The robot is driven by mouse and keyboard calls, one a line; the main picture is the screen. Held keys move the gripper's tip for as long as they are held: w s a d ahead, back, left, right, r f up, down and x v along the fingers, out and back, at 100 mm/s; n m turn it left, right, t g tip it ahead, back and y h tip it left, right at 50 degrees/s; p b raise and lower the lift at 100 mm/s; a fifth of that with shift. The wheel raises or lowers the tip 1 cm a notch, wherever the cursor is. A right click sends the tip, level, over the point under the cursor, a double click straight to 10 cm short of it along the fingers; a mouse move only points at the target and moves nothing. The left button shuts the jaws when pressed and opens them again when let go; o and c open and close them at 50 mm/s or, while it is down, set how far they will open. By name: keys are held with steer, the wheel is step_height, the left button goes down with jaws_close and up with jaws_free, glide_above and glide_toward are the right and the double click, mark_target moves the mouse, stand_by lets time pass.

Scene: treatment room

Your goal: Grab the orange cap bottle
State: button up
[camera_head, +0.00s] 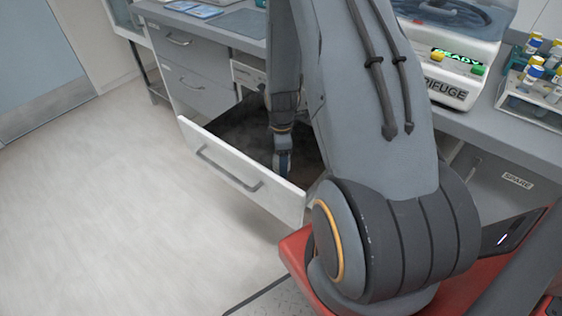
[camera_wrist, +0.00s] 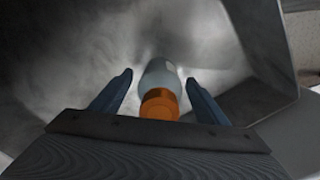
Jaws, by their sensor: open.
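The bottle with the orange cap (camera_wrist: 160,103) shows in the wrist view, with a pale grey-blue body (camera_wrist: 160,76) beyond the cap. It sits inside the open drawer (camera_head: 232,176). My gripper (camera_wrist: 160,92) is open, with one dark blue finger on each side of the bottle. A gap shows between each finger and the bottle. In the head view my gripper (camera_head: 283,165) reaches down into the drawer, and the bottle is not visible there.
The drawer's white front panel and side walls stand close around my gripper. A centrifuge (camera_head: 447,75) and a rack of tubes (camera_head: 535,95) stand on the grey counter (camera_head: 470,122). The floor (camera_head: 110,210) on the left is clear.

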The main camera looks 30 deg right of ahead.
steer(key=shift+f, duration=0.35)
steer(key=shift+c, duration=0.3)
steer(key=c, duration=1.2)
steer(key=shift+r, duration=0.15)
steer(key=shift+c, duration=0.2)
